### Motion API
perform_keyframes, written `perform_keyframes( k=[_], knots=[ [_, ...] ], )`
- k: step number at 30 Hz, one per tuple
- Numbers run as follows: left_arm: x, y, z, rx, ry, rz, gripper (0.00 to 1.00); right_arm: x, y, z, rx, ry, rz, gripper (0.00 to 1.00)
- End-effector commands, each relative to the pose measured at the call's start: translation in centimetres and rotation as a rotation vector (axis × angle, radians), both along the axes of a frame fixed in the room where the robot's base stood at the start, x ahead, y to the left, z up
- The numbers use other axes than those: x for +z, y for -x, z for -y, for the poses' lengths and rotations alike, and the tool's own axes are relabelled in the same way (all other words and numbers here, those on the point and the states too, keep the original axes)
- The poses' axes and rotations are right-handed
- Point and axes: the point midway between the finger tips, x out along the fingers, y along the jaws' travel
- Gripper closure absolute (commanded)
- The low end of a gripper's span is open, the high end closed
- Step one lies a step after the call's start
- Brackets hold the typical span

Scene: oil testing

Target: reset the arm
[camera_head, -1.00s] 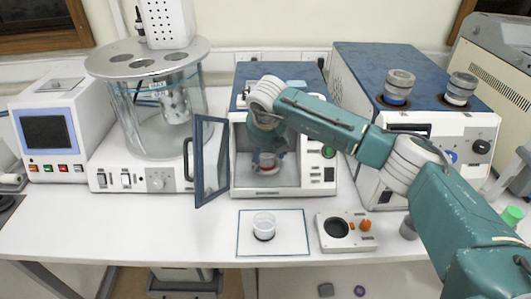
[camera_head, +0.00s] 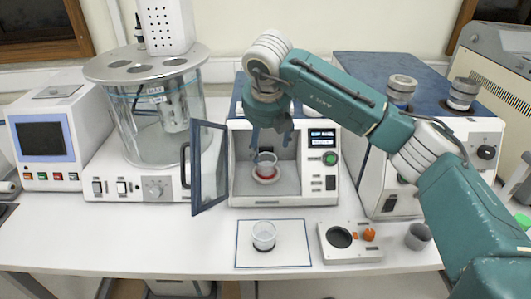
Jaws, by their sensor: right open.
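My right arm comes in from the right and bends down at its wrist. My right gripper (camera_head: 270,138) points down in front of the opening of the white box-shaped instrument (camera_head: 318,192). It is open and empty. A small clear cup with red in it (camera_head: 267,163) stands on a round holder inside the instrument, just below the gripper and apart from it in the picture. The instrument's door (camera_head: 209,165) is swung open to the left. My left gripper is not in view.
A clear cup (camera_head: 264,234) stands on a framed white mat (camera_head: 295,255) at the front. A small white device (camera_head: 340,257) with an orange knob and a grey cup (camera_head: 418,236) are right of it. A glass bath (camera_head: 135,130) stands left, a blue-topped machine (camera_head: 365,75) right.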

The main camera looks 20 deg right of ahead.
Motion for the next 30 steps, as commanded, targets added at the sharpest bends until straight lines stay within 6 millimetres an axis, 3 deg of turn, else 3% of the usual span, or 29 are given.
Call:
perform_keyframes(
  k=[14,23,30],
  knots=[
    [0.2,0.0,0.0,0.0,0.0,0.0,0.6,1.0,0.3,-0.1,0.001,0.0,-0.001,0.32],
    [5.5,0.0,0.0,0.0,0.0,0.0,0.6,6.3,0.3,-0.1,0.001,0.0,-0.001,0.32],
    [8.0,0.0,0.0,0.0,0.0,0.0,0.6,8.8,0.3,-0.1,0.001,0.001,-0.002,0.32]
  ],
)
